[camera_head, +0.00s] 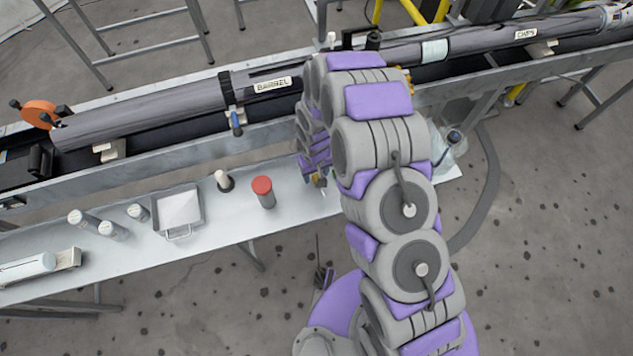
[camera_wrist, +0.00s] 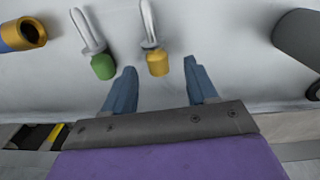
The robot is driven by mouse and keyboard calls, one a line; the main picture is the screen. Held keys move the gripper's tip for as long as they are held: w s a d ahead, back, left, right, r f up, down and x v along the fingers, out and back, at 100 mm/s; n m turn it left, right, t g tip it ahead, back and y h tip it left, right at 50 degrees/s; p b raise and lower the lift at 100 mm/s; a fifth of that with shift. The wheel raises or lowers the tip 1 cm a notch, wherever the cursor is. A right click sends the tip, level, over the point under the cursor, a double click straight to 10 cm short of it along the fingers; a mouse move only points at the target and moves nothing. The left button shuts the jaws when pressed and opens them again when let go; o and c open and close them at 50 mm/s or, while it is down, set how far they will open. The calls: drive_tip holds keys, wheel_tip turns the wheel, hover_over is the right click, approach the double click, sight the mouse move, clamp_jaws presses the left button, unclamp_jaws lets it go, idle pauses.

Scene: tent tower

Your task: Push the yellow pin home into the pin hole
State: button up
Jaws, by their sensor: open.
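The yellow pin (camera_wrist: 157,63) shows in the wrist view with a yellow head and a looped silver shank, on a pale grey surface. My gripper (camera_wrist: 160,68) is open, its two blue fingers on either side of the yellow head with a gap to each. Nothing is gripped. A similar green-headed pin (camera_wrist: 103,66) is just outside the left finger. In the head view my arm reaches over the bench, and my gripper is mostly hidden behind it. I cannot make out the pin hole in either view.
The wrist view shows a blue and brass tube (camera_wrist: 22,34) at left and a dark grey cylinder (camera_wrist: 300,38) at right. In the head view the bench (camera_head: 130,255) holds a red-capped jar (camera_head: 263,192) and a metal tray (camera_head: 180,211). The long barrel (camera_head: 150,110) lies behind.

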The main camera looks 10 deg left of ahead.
drive_tip(key=shift+d+f, duration=0.15)
drive_tip(key=shift+f, duration=0.45)
drive_tip(key=shift+d+f, duration=0.15)
drive_tip(key=shift+f, duration=0.45)
drive_tip(key=shift+a, duration=0.1)
drive_tip(key=shift+a, duration=0.15)
drive_tip(key=c, duration=0.5)
clamp_jaws()
